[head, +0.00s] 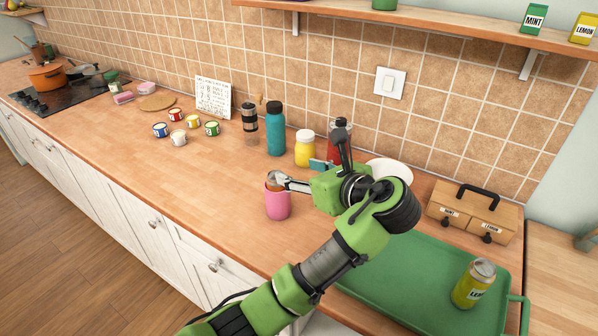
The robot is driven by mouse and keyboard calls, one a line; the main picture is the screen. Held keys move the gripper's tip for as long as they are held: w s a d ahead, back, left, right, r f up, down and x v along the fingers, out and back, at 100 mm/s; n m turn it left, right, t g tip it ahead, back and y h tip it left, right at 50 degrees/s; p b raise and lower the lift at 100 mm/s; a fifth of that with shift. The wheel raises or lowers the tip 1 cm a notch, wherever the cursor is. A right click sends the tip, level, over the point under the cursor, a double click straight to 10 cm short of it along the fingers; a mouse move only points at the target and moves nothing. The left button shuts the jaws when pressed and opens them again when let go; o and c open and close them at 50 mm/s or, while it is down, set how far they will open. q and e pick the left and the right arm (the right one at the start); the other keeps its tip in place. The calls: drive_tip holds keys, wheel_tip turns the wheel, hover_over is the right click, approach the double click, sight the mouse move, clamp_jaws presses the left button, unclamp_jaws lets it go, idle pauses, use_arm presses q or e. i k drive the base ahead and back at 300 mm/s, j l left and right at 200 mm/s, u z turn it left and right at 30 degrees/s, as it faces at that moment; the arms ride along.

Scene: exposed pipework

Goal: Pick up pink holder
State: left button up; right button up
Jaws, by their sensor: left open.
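The pink holder (277,206) is a small upright cup on the wooden counter, near the middle of the head view. My left gripper (279,181) reaches in from the right, with its fingertips at the holder's rim. It is open. Its fingers cover part of the holder's mouth, and I cannot tell whether they touch it. My right gripper is not in view.
Behind stand a teal bottle (275,130), a yellow jar (305,149), a dark grinder (250,124) and a red bottle (334,150). Several small tins are left. A green tray (425,262) with a yellow can (474,284) and a wooden box (470,212) are right. Counter left of the holder is clear.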

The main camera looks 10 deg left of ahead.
sight(278, 204)
drive_tip(key=l+u, duration=0.1)
drive_tip(key=l, duration=1.2)
